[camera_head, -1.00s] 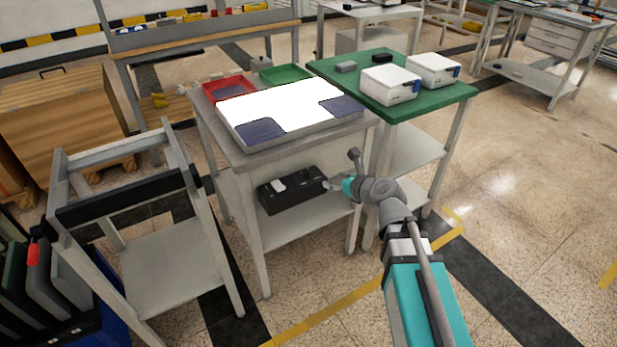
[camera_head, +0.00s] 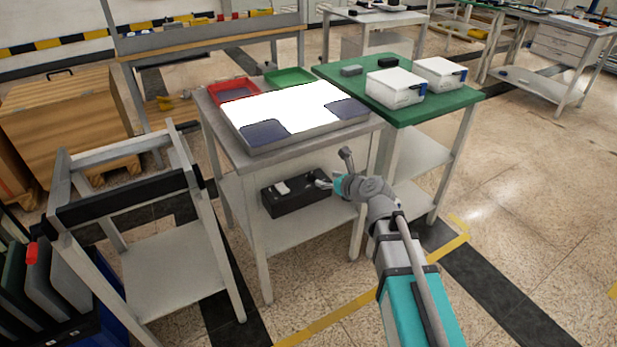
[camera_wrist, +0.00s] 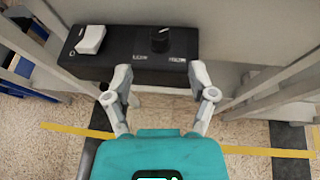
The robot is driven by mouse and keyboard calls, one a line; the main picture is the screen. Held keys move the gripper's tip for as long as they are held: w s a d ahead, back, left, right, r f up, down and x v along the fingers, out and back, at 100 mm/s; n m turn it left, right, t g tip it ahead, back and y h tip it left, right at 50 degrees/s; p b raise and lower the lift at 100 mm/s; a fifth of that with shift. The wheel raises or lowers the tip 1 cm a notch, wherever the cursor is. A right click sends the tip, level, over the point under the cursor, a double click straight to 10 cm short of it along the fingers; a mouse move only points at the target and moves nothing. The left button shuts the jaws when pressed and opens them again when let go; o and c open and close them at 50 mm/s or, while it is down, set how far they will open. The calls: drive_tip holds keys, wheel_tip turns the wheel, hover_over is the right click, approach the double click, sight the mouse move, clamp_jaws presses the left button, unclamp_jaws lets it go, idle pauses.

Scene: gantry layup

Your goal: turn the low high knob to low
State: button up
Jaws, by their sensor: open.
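A black control box (camera_head: 285,205) sits on the lower shelf of the grey table in the head view. In the wrist view the box (camera_wrist: 120,66) spans the top, with a round black knob (camera_wrist: 160,40) on its face. Small pale labels (camera_wrist: 177,60) are printed below the knob, one to each side; its setting is too small to tell. A white rocker switch (camera_wrist: 91,39) is left of the knob. My gripper (camera_wrist: 160,76) is open and empty, its fingertips apart near the box's edge, below the knob. In the head view my gripper (camera_head: 323,182) is at the box's right end.
The table top (camera_head: 225,135) is above the box, with a light panel (camera_head: 290,108) on it. Table legs (camera_head: 360,230) stand close to my arm. A green-topped table (camera_head: 440,105) is at right and an empty grey frame (camera_head: 85,215) at left.

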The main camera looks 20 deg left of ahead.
sight(313, 174)
drive_tip(key=b+x, duration=0.3)
drive_tip(key=x, duration=0.5)
drive_tip(key=shift+w+a, duration=0.2)
